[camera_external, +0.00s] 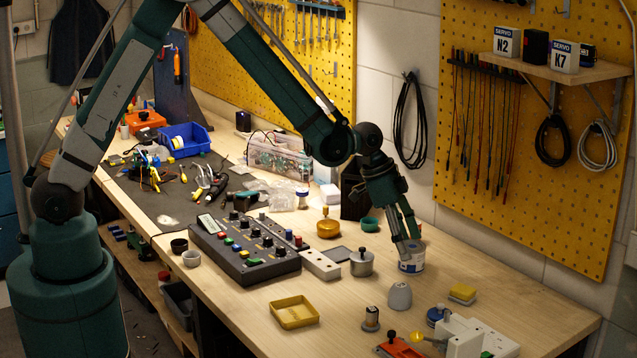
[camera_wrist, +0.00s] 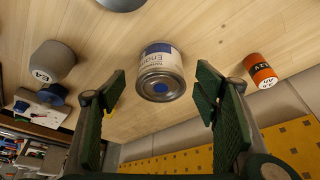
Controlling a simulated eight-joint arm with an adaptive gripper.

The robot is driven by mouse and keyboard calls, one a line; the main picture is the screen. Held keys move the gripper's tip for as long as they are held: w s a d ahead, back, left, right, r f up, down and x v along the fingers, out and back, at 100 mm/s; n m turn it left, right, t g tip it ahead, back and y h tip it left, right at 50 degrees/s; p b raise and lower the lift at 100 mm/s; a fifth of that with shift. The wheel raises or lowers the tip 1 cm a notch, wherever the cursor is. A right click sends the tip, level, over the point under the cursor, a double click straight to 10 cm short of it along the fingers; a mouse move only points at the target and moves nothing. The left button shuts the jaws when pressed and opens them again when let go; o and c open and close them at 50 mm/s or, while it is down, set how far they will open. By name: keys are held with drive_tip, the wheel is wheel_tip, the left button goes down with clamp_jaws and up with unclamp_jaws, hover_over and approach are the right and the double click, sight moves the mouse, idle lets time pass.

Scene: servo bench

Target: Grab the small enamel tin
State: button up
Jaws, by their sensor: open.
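The small enamel tin (camera_external: 412,265) is white with a blue patch and stands upright on the wooden bench, below my gripper (camera_external: 408,241). In the wrist view the tin (camera_wrist: 160,60) shows its "Enamel" lettering and its metal-rimmed end with a blue dot. My gripper (camera_wrist: 160,92) is open there, with one green finger on each side of the picture and the tin seen in the gap between them. The fingers do not visibly grip it. In the external view the fingers partly cover the tin, so any contact is unclear.
A grey rounded piece (camera_external: 399,296) marked E4 stands close in front of the tin. A lidded metal pot (camera_external: 361,263) is to its left.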

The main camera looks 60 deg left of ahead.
sight(412, 255)
drive_tip(key=shift+x, duration=2.1)
drive_tip(key=shift+w, duration=0.1)
drive_tip(key=shift+c, duration=0.4)
drive_tip(key=c, duration=1.1)
